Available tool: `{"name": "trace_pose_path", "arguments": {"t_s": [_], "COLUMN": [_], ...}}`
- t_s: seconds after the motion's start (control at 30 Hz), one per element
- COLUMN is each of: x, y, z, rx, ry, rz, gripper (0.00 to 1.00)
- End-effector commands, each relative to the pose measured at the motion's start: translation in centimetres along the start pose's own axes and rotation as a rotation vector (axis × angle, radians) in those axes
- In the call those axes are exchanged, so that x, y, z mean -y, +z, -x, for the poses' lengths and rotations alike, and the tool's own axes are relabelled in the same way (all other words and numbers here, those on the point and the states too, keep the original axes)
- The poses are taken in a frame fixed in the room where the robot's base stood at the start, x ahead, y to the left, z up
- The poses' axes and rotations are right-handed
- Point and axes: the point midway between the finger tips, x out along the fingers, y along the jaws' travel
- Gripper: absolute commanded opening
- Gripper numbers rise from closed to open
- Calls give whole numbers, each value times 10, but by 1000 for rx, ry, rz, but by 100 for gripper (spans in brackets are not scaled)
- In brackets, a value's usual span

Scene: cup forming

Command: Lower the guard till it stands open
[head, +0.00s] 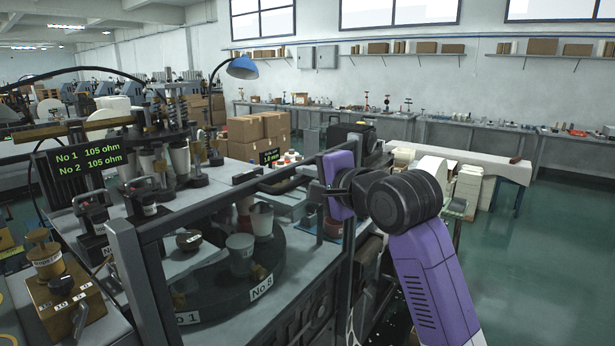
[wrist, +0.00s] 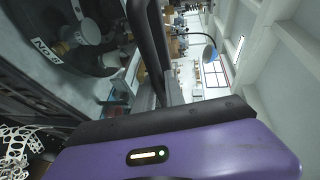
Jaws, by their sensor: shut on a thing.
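The guard (head: 222,197) is a framed clear panel with a dark bar along its upper part. It stands up in front of the round dark turntable, between two grey posts. My gripper (head: 320,191) is at the guard's right end, beside the right post, and is shut on the guard's bar. In the wrist view the dark bar (wrist: 150,45) runs from the top edge down to my gripper, whose fingertips are mostly hidden behind its body. The turntable (head: 245,302) carries pale cups and a "No 8" label, and shows through the guard.
A control box (head: 65,290) with knobs stands at the left front. A blue lamp (head: 243,67) and cardboard boxes (head: 255,128) are behind. Open green floor (head: 550,250) lies to the right.

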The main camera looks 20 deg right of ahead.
Motion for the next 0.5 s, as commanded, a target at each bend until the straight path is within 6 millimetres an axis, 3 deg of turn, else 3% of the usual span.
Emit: {"name": "trace_pose_path", "arguments": {"t_s": [0.27,0.5], "x": [-63,-146], "y": [6,13], "z": [-11,-27], "rx": [2,3], "ry": [12,15], "rz": [-5,-5], "gripper": [0,0]}}
